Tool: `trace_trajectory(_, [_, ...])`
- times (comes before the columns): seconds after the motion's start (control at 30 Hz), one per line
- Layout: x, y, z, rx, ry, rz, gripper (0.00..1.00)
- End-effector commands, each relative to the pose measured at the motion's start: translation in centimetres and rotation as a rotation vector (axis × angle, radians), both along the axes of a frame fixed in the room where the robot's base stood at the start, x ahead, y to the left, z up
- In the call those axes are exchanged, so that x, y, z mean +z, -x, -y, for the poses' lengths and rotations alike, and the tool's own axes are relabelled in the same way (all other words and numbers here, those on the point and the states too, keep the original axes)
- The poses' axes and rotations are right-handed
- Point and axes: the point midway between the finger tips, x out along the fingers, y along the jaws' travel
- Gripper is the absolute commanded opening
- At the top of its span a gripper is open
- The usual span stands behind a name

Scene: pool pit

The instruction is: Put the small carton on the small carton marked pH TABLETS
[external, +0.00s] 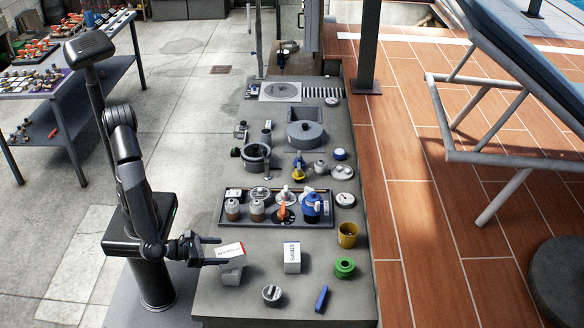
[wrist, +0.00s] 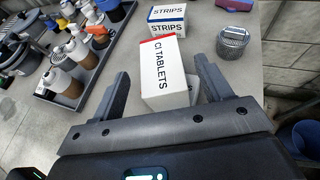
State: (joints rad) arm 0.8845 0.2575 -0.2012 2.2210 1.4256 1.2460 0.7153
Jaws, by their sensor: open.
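A small white carton (external: 231,249) with a red edge lies at the near left of the counter. In the wrist view this carton (wrist: 166,66) reads "CI TABLETS". A second pale carton-like body (external: 231,276) shows directly beneath it, and the upper carton sits over it, slightly turned. No pH TABLETS label shows; the lower body's marking is hidden. My gripper (external: 222,251) is open, with its fingers on either side of the upper carton. In the wrist view a gap shows beside the fingers (wrist: 163,76); I cannot tell whether either one touches it.
A white STRIPS carton (external: 292,262) stands to the right. A tray (external: 240,222) of bottles lies behind. Bare counter shows near the front edge.

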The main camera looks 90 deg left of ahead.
Motion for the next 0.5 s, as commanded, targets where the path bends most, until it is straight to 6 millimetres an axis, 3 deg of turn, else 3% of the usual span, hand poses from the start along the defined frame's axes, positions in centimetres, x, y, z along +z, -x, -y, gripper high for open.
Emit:
trace_trajectory(0.3, [2.7,5.9,2.5,-0.004,0.001,0.001,0.71])
trace_trajectory(0.5, [3.6,8.0,3.3,-0.002,0.0,-0.001,0.71])
